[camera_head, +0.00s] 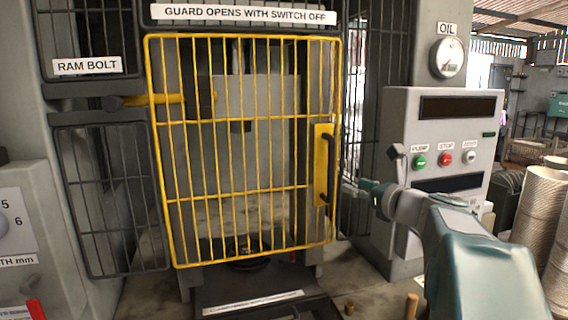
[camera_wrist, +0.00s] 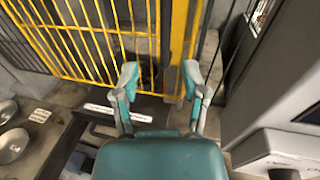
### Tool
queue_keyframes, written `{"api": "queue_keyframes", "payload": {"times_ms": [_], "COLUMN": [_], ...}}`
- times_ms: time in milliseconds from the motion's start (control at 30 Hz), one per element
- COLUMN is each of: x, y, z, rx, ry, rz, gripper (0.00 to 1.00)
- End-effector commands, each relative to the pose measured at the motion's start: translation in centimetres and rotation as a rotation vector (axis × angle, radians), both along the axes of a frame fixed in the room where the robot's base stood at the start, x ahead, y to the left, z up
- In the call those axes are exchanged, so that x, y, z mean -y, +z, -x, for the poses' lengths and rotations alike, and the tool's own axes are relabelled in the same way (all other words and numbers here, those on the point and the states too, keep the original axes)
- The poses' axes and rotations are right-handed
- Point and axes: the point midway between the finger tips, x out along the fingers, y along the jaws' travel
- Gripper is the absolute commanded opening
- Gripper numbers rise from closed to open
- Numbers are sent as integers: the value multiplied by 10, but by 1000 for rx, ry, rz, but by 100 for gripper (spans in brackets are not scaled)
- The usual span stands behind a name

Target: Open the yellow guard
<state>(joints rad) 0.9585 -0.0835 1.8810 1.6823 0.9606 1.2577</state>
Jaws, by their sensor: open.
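The yellow guard (camera_head: 240,189) is a barred frame standing shut across the front of the press. A yellow plate (camera_head: 320,195) on its right side carries a dark upright handle (camera_head: 330,160). My gripper (camera_head: 357,189) is just right of the plate's lower part, apparently apart from the handle. In the wrist view the yellow guard (camera_wrist: 89,50) fills the upper left, with a solid yellow strip (camera_wrist: 179,45) at its right. There my gripper (camera_wrist: 160,75) is open, its two teal fingers apart with nothing between them. The handle is hard to make out in the wrist view.
A grey control box (camera_head: 440,140) with green, red and white buttons stands close to the right of my gripper. Dark mesh panels (camera_head: 112,195) flank the guard. A dark tray (camera_head: 265,300) lies below it. Wicker-like cylinders (camera_head: 535,205) stand at far right.

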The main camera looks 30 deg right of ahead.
Motion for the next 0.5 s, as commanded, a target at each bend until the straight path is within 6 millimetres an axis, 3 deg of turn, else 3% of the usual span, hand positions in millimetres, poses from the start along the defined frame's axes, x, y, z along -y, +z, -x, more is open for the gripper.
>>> {"api": "queue_keyframes", "payload": {"times_ms": [67, 233, 500], "x": [9, 2, 21], "y": [7, 12, 5], "z": [4, -5, -54], "rx": [32, 45, 41], "ry": [-29, -34, -33], "rz": [-46, -57, -68], "gripper": [57, 57, 57]}}
